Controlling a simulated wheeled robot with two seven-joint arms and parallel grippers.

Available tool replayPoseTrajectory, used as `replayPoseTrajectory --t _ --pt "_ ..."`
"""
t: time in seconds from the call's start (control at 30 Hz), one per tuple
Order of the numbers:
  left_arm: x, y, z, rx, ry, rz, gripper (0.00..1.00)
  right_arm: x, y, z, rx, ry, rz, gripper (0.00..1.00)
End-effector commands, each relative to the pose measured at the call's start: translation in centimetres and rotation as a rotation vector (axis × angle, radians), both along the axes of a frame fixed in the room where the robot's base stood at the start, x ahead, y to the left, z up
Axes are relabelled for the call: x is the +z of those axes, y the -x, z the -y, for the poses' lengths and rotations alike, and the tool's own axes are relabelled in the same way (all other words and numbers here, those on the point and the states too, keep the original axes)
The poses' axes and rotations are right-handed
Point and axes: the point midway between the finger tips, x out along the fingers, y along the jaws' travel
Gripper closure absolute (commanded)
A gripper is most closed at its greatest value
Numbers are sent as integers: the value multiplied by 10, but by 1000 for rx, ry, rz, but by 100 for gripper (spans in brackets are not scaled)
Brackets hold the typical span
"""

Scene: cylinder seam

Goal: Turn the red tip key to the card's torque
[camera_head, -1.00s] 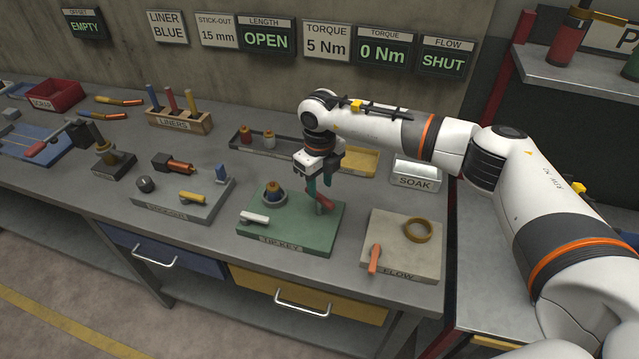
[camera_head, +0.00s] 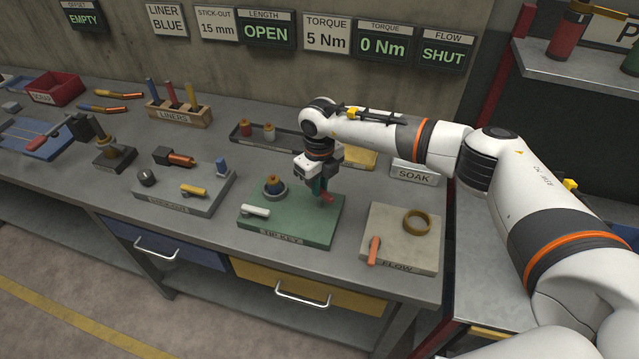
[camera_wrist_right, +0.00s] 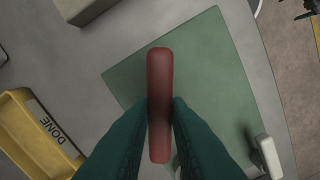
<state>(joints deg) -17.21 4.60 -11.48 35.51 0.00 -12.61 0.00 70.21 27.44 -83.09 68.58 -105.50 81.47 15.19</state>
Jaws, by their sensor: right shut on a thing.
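The red tip key (camera_head: 327,197) stands on the right part of the green board (camera_head: 305,229) labelled TIP KEY. My right gripper (camera_head: 319,190) is over it from above with green fingers. In the right wrist view the red key handle (camera_wrist_right: 160,105) lies between my gripper fingers (camera_wrist_right: 160,115), which are shut on it. The key's lower part is hidden there. The torque card (camera_head: 327,33) on the wall reads 5 Nm. The torque display (camera_head: 383,44) beside it reads 0 Nm. My left gripper is not in view.
The same green board carries a white lever (camera_head: 256,211) and a ringed fitting (camera_head: 274,188). The FLOW board (camera_head: 400,247) with an orange lever stands to the right. The yellow DONE tray (camera_wrist_right: 38,140) and the SOAK box (camera_head: 414,173) are close behind my gripper.

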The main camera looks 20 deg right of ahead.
Motion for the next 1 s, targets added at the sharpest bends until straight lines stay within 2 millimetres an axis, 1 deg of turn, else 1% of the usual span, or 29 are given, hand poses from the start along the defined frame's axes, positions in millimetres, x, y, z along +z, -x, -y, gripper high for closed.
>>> replayPoseTrajectory --t 0.03,0.2,0.4,0.53,0.8,0.83,0.93,1.0 --pt "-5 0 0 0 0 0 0 -2 0 0 -34 0 1 100" --pt "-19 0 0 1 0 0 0 -3 -1 0 -230 -1 2 100" --pt "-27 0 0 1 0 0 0 -1 -1 0 -415 0 2 100" --pt "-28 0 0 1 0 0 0 0 -1 0 -458 0 2 100" --pt "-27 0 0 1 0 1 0 1 -1 0 -459 0 2 100" --pt "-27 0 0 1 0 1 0 1 -1 0 -459 0 2 79" --pt "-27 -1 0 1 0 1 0 1 -1 0 -458 -1 2 62" --pt "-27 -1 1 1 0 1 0 1 0 0 -458 0 1 62"
